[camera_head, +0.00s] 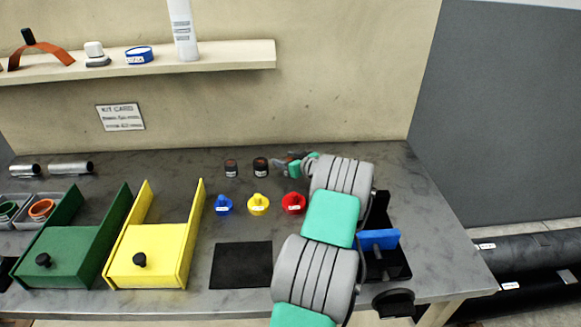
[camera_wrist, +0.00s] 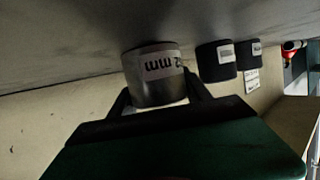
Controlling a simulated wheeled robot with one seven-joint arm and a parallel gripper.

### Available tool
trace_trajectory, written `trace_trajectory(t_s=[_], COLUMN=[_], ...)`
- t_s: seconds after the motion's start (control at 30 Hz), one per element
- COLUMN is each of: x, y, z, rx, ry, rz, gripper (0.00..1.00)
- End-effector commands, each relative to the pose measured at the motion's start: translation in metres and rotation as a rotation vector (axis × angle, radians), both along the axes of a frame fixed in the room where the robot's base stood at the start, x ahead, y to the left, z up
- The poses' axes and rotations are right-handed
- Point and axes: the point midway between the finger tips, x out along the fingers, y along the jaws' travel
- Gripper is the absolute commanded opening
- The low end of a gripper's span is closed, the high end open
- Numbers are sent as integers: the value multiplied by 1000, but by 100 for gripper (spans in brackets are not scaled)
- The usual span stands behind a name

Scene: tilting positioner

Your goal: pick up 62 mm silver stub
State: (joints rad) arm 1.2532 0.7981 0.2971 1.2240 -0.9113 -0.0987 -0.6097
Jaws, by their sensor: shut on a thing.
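In the head view my gripper (camera_head: 289,164) is at the back of the bench, right of two dark cylinders, and the stub is hard to make out there.
Two dark labelled cylinders (camera_head: 261,167) stand close to the left. Blue (camera_head: 223,206), yellow (camera_head: 258,205) and red (camera_head: 293,204) knobbed pieces lie in front. Silver tubes (camera_head: 70,168) lie at the far left. A shelf (camera_head: 230,57) is on the wall.

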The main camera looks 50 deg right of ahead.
Motion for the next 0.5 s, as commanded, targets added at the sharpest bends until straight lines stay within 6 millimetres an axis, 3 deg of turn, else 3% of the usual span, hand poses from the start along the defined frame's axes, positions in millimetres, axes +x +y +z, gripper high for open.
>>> trace_trajectory(t_s=[0.33, 0.5], x=[0, 0], y=[0, 0], z=[0, 0], rx=[0, 0], ry=[0, 0], rz=[0, 0], gripper=[1, 0])
